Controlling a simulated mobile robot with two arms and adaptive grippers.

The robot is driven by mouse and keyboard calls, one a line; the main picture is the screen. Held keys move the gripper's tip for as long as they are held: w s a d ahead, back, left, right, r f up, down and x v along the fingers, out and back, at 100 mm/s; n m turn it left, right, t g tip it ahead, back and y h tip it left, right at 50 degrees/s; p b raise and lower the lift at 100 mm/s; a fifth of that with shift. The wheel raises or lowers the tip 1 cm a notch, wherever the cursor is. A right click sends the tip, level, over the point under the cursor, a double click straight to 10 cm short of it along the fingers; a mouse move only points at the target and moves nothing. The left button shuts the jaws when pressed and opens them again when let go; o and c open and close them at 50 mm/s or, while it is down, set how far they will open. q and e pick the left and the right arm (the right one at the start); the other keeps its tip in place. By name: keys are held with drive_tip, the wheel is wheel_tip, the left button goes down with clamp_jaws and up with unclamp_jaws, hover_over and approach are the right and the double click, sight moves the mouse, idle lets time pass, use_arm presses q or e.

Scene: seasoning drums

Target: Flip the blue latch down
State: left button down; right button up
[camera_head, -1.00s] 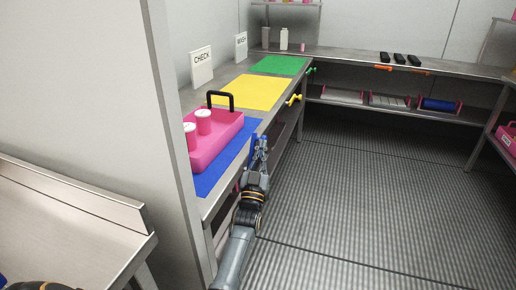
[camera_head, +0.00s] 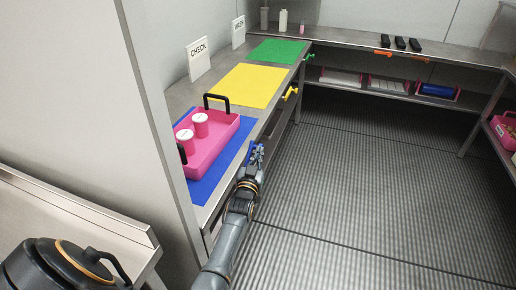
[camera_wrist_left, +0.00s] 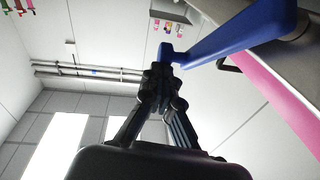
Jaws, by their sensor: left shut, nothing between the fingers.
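The blue latch (camera_wrist_left: 245,33) is large in the left wrist view. Its arm slants from the upper right down to a squared end left of centre. My left gripper (camera_wrist_left: 164,78) is shut and empty, with its fingertips just below that end. I cannot tell whether they touch it. In the head view, my left gripper (camera_head: 257,154) is at the front edge of the counter, beside the blue mat (camera_head: 203,188). There the latch is mostly hidden at the gripper and too small to make out. My right gripper is not in view.
A pink tray (camera_head: 222,146) with white-lidded drums stands on the blue mat. A yellow latch (camera_head: 291,93) and a green latch (camera_head: 310,57) are farther along the counter edge. A wall (camera_head: 75,100) stands at the left. The floor to the right is clear.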

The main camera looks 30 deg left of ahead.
use_arm(q)
drive_tip(key=w+a+f+g+h+p, duration=0.1)
drive_tip(key=w+f+g+h+p, duration=0.1)
drive_tip(key=w+f+g+p, duration=0.2)
drive_tip(key=g+p, duration=0.2)
drive_tip(key=shift+w+f+m+g, duration=0.3)
drive_tip(key=shift+w+g, duration=0.1)
drive_tip(key=shift+a+r, duration=0.1)
drive_tip(key=shift+r, duration=0.05)
idle(0.6)
drive_tip(key=s+d+r+p, duration=0.3)
drive_tip(key=s+r+p, duration=0.1)
drive_tip(key=s+r, duration=0.4)
drive_tip(key=shift+d+r, duration=0.35)
drive_tip(key=shift+r, duration=0.3)
